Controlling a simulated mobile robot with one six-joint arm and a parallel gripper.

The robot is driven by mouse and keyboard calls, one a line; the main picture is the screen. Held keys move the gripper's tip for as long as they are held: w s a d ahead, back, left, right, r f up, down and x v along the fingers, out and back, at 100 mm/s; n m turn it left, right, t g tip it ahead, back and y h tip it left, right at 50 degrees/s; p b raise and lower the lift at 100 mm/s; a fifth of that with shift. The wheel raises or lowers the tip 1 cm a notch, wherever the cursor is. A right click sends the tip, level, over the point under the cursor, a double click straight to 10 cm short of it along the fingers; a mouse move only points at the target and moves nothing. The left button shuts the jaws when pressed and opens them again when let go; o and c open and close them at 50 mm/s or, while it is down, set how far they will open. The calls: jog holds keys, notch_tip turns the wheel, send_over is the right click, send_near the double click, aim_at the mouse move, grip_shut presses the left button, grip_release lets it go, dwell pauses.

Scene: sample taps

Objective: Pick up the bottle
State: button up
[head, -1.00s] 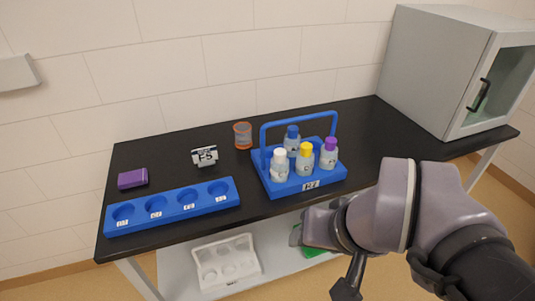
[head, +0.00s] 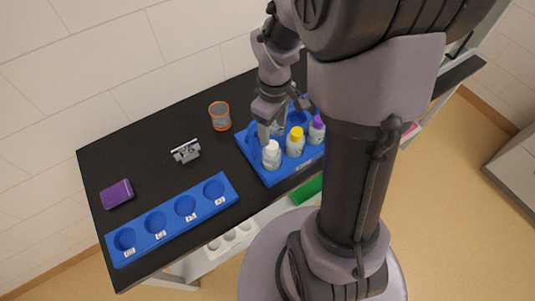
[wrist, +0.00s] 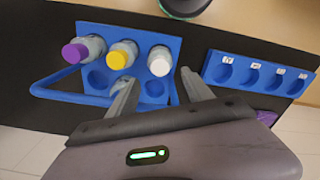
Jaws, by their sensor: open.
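The blue carrier (head: 262,165) holds several bottles on the black table. The white-capped bottle (head: 271,155) stands upright at its front left; it also shows in the wrist view (wrist: 159,62). The yellow-capped bottle (head: 295,143) and purple-capped bottle (head: 316,130) stand beside it. Another bottle (head: 279,125) behind is mostly hidden by my gripper; its cap cannot be made out now. My gripper (head: 268,132) is open and empty above the carrier, just behind the white-capped bottle. In the wrist view its fingertips (wrist: 158,76) point towards that bottle, which lies just beyond them.
A blue rack (head: 172,219) with several empty round recesses lies at the front left. The carrier's handle (wrist: 50,85) arches beside the bottles.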

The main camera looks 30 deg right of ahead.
aim_at(272, 145)
notch_tip(272, 145, down, 9)
jog(key=b, duration=0.3)
jog(key=shift+w, duration=0.15)
jog(key=shift+c, duration=0.2)
grip_shut()
dwell(1.0)
